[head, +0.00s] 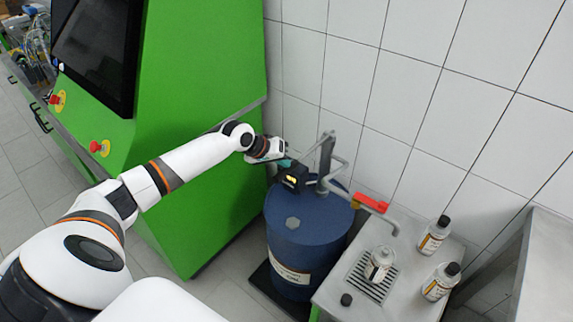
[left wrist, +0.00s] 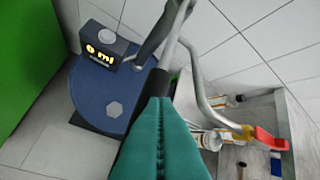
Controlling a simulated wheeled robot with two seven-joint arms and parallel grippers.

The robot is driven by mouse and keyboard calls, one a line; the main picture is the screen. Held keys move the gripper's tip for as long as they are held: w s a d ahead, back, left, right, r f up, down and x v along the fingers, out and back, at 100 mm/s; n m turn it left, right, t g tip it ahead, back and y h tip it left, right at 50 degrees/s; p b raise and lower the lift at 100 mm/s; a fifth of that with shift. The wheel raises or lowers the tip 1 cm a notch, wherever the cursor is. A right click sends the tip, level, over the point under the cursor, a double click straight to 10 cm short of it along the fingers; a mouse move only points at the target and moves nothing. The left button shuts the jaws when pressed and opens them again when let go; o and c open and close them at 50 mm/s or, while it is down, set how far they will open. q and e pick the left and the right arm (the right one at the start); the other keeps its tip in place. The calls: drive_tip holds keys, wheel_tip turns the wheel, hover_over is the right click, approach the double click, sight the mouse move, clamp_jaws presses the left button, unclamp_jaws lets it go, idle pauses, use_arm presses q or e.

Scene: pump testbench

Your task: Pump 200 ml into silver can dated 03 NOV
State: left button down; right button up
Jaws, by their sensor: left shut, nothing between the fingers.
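A blue drum (head: 308,235) carries a pump with a small black meter (head: 292,179). In the left wrist view the meter's lit display (left wrist: 100,52) appears to read 0 ml. A bent grey pipe (head: 395,222) with a red handle (head: 370,202) reaches over the bench. An uncapped silver can (head: 379,266) stands on the grate near the pipe's end. Two capped cans (head: 434,236) (head: 441,282) stand to its right. The label dates are too small to read. My left gripper (head: 287,162), with teal fingers (left wrist: 160,115), is shut and empty beside the pump, close to the meter.
A black cap (head: 346,299) lies on the metal bench (head: 407,300) left of the grate. A green machine (head: 205,100) with a dark screen stands left of the drum. A tiled wall (head: 430,80) closes off the back. A metal surface (head: 545,265) rises at the right.

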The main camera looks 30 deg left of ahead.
use_arm(q)
wheel_tip(320, 180, down, 8)
drive_tip(key=b, duration=0.3)
drive_tip(key=shift+s, duration=0.45)
idle(5.3)
drive_tip(key=shift+r, duration=0.15)
idle(0.3)
drive_tip(key=shift+w+r+p, duration=0.2)
drive_tip(key=shift+r+p, duration=1.3)
drive_tip(key=shift+r, duration=0.2)
drive_tip(key=shift+w+r+p, duration=0.2)
drive_tip(key=shift+r+p, duration=1.25)
drive_tip(key=shift+r, duration=0.25)
drive_tip(key=shift+w+r+p, duration=0.2)
drive_tip(key=shift+r+p, duration=1.3)
drive_tip(key=shift+r, duration=0.2)
